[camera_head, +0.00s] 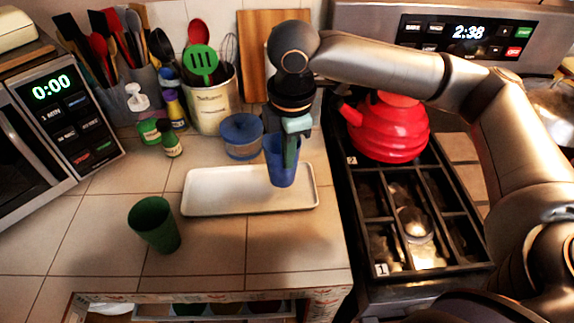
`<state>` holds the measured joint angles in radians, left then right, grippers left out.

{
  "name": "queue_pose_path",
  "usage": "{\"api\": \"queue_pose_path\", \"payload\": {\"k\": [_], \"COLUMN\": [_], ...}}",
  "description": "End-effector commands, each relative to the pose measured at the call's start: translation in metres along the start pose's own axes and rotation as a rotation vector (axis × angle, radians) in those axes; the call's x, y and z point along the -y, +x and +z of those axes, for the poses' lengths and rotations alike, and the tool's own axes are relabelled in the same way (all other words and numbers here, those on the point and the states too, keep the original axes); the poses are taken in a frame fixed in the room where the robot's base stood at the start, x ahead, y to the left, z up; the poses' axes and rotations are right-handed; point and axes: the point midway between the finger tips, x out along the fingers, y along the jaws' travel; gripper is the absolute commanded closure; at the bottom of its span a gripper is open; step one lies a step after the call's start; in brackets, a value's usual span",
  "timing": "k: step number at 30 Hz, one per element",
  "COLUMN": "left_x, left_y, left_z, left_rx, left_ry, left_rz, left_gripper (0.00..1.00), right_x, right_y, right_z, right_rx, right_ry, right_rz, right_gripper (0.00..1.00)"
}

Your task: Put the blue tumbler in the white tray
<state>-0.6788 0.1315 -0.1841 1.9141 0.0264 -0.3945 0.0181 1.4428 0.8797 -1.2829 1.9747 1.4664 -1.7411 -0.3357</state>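The blue tumbler (276,166) is upright at the right part of the white tray (215,202). The tray is long and shallow and lies on the tiled counter. My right gripper (291,150) points down from above, with its fingers at the tumbler's wall, and appears shut on it. One finger shows against the tumbler; the other is hard to make out. The tumbler's base shows over the tray, but I cannot tell whether it touches the tray floor. My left gripper is not in view.
A green tumbler (154,224) stands in front of the tray at left. A red kettle (390,128) sits on the stove at right. A microwave (50,125) is at left. The front counter is mostly clear.

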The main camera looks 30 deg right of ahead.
Motion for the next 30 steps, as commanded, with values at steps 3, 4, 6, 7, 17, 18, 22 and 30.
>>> {"api": "queue_pose_path", "payload": {"k": [3,4,6,7,17,18,22,30], "left_x": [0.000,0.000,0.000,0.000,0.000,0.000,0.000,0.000], "left_y": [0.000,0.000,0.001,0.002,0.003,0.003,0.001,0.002], "left_z": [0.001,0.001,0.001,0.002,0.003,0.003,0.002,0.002], "left_rx": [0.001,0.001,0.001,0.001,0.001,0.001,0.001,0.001], "left_ry": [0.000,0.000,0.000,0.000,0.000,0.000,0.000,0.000], "left_rz": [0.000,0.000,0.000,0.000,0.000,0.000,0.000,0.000], "left_gripper": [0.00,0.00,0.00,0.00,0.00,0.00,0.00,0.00], "right_x": [-0.003,-0.005,-0.009,-0.007,-0.004,-0.004,-0.004,-0.004], "right_y": [0.006,0.008,0.016,0.022,0.043,0.043,0.044,0.045], "right_z": [0.001,0.002,0.004,0.003,0.002,0.002,0.002,0.002], "right_rx": [0.000,0.000,0.002,0.002,0.000,0.000,0.000,0.000], "right_ry": [0.001,0.001,0.002,0.000,-0.001,-0.001,-0.001,-0.001], "right_rz": [-0.001,-0.001,-0.001,-0.002,0.001,0.001,0.000,0.001], "right_gripper": [1.00,1.00,1.00,1.00,1.00,1.00,1.00,0.71]}}
